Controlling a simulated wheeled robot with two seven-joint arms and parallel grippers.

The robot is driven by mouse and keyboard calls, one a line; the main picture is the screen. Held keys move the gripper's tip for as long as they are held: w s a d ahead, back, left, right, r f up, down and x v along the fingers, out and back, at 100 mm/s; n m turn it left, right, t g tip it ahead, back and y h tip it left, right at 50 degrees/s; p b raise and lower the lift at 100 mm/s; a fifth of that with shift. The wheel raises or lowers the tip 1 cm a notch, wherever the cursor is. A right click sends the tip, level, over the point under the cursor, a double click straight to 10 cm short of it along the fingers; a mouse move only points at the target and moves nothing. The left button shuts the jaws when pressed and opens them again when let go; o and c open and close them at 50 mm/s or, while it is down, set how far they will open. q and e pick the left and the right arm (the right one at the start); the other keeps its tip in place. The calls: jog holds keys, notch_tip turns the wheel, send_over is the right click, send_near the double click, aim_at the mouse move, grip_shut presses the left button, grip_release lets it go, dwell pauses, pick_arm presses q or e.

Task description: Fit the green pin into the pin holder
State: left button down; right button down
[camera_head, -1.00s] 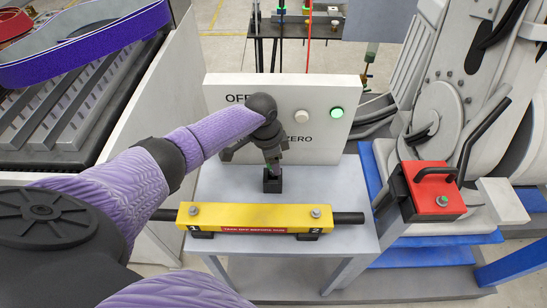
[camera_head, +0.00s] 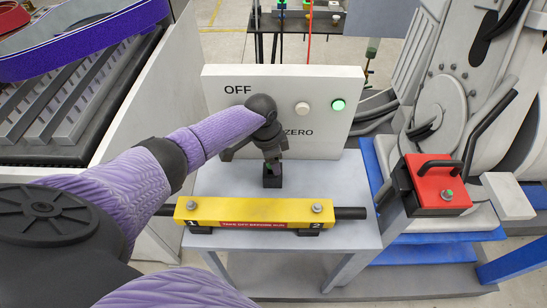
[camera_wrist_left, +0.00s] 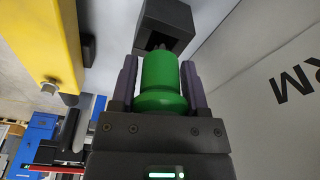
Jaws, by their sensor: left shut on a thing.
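The green pin (camera_wrist_left: 160,82) is between the two fingers of my left gripper (camera_wrist_left: 161,78) in the left wrist view, and the gripper is shut on it. The black pin holder (camera_wrist_left: 177,16) is a square block with a dark opening, just beyond the pin's end. In the head view my left gripper (camera_head: 271,157) points down right above the pin holder (camera_head: 272,181) on the grey table. The fingers hide most of the pin there. I cannot tell whether the pin's tip is inside the opening. My right gripper is not in view.
A yellow bar (camera_head: 255,212) with two bolts lies across the table's front, close to the holder. A white panel (camera_head: 285,85) with buttons stands behind. A red box with a handle (camera_head: 437,183) is at the right. Grey tabletop (camera_head: 335,182) is free right of the holder.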

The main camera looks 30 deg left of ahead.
pick_arm(q)
grip_release()
jog(key=r+p, duration=0.1)
jog(key=r, duration=0.2)
jog(key=r+p, duration=0.1)
jog(key=r, duration=0.2)
jog(key=s+a+r+p, duration=0.1)
jog(key=r, duration=0.1)
jog(key=shift+r, duration=0.9)
jog(key=shift+f, duration=0.1)
